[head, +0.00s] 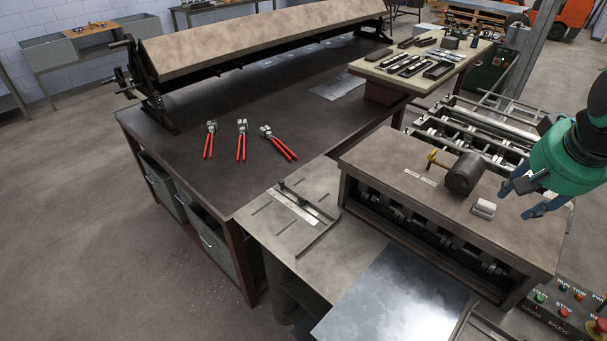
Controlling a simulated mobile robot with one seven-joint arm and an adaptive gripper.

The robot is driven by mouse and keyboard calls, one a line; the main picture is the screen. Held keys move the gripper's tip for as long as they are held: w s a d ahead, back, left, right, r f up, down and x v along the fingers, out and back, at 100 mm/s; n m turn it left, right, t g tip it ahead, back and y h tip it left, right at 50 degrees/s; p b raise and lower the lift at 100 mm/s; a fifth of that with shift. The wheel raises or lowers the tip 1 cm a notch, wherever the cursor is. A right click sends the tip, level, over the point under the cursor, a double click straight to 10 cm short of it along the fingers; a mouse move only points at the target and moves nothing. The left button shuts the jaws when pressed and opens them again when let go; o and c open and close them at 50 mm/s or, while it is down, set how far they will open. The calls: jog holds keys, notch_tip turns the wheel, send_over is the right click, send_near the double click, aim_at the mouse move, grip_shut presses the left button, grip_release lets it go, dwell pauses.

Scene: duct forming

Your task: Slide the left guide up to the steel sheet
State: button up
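The left guide (318,236) is a thin metal rail on the grey feed table (270,237), beside a pale scale strip (293,207) and a small upright handle (290,189). The bluish steel sheet (395,300) lies flat at the bottom centre, cut off by the picture edge. A strip of bare table separates the guide from the sheet's left edge. My gripper (516,200), with blue fingers below a green wrist, is at the right over the machine housing. Its fingers are apart and I see nothing between them. It is far from the guide.
The brown machine housing (410,180) stands between my gripper and the guide, with a dark mallet (464,174) and a small pale block (483,209) on top. A button panel (570,305) is at the lower right. Red-handled pliers (241,140) lie on the dark bench (200,170).

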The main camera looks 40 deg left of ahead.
jog(key=w+a+f+n, duration=0.1)
jog(key=w+a, duration=0.3)
jog(key=a, duration=0.5)
jog(key=w+a+f+n, duration=0.15)
jog(key=w+a, duration=0.25)
jog(key=a, duration=0.5)
jog(key=n+g+y+p, duration=0.2)
jog(key=n+p, duration=0.1)
send_over(281, 181)
jog(key=s+d, duration=0.4)
notch_tip(281, 181, down, 27)
jog(key=shift+r, duration=0.1)
jog(key=shift+d+b+x, duration=0.15)
jog(key=shift+b+x, duration=0.05)
jog(key=shift+x, duration=3.25)
jog(key=shift+d+b+x, duration=0.15)
jog(key=shift+x, duration=3.3)
jog(key=shift+w, duration=0.15)
grip_shut()
